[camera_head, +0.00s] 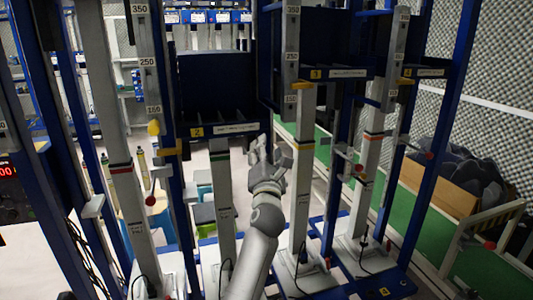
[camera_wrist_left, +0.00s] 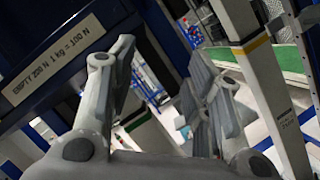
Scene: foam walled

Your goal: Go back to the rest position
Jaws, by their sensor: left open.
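My left gripper (camera_head: 267,152) is raised in the middle of the head view, in front of the blue frame and between two grey columns. Its fingers are spread and hold nothing. In the left wrist view the gripper (camera_wrist_left: 163,70) also shows open, with background visible between its two fingers. A label strip (camera_wrist_left: 52,67) on a dark blue beam appears beside the left finger there. I cannot tell how far the fingers are from the beam. My right gripper is not in view.
A grey column (camera_head: 222,200) stands left of my arm and another column (camera_head: 301,170) right of it. A dark blue box (camera_head: 215,80) hangs behind, above the hand. At right, a wooden crate (camera_head: 437,190) of dark lumps stands by a green strip (camera_head: 413,230).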

